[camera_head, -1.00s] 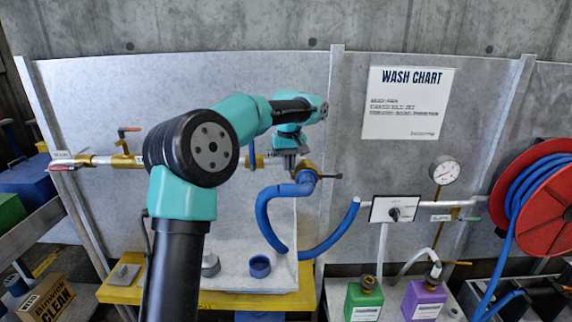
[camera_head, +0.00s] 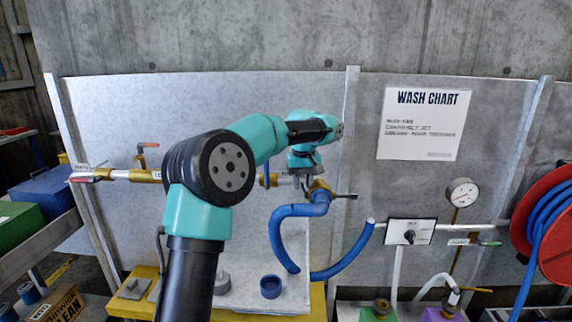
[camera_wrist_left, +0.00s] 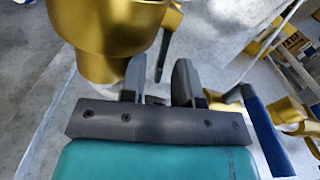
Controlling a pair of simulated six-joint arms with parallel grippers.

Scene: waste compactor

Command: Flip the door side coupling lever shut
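My left gripper (camera_head: 303,186) is at the brass hose coupling (camera_head: 320,187), where the blue hose (camera_head: 290,211) joins the pipe. The large brass coupling (camera_wrist_left: 105,25) is just beyond and to the left of the fingers. A dark coupling lever (camera_wrist_left: 163,55) hangs from a brass lug beyond the fingertips. In the head view a dark lever (camera_head: 346,196) sticks out to the right of the coupling. The coupling's other side is hidden. My right gripper is out of view.
A brass pipe valve with a red-orange handle (camera_head: 148,145) is at left. A wash chart (camera_head: 425,124) hangs on the panel at right. A gauge (camera_head: 462,193) and a red hose reel (camera_head: 548,225) stand farther right.

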